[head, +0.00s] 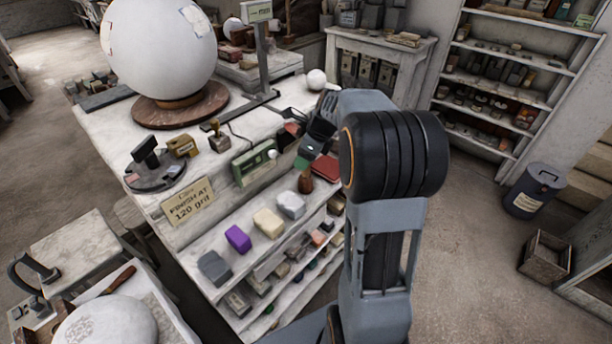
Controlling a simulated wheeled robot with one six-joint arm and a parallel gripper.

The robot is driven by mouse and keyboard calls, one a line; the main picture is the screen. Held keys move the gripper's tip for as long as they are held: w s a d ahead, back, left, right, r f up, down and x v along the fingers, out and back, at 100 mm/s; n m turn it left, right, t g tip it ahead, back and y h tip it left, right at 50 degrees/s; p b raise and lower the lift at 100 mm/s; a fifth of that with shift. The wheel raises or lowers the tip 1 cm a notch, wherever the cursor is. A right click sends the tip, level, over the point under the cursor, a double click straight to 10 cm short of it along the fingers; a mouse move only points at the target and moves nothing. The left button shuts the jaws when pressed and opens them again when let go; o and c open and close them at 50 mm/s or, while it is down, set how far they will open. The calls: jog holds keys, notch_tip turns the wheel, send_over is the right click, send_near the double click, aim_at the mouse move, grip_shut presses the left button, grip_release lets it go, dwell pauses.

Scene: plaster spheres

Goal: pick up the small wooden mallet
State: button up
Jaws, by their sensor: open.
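My gripper (305,152) is at the far end of my arm, over the right part of the white workbench (235,110). It is open, and I see nothing between its fingers. A small brown, rounded wooden-looking piece (306,182) stands just below the gripper, near the bench's stepped front. It may be the small wooden mallet, but its shape is too small to be sure. The gripper is above it and apart from it as far as I can tell. My arm hides part of the bench's right side.
A large white sphere (160,45) stands on a round wooden base (180,105). A green box (254,162) and a red flat item (326,168) are close to the gripper. Coloured blocks, one purple (237,238), line the front ledge.

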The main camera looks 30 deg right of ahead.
jog(key=shift+x, duration=0.95)
jog(key=shift+c, duration=0.4)
jog(key=c, duration=0.9)
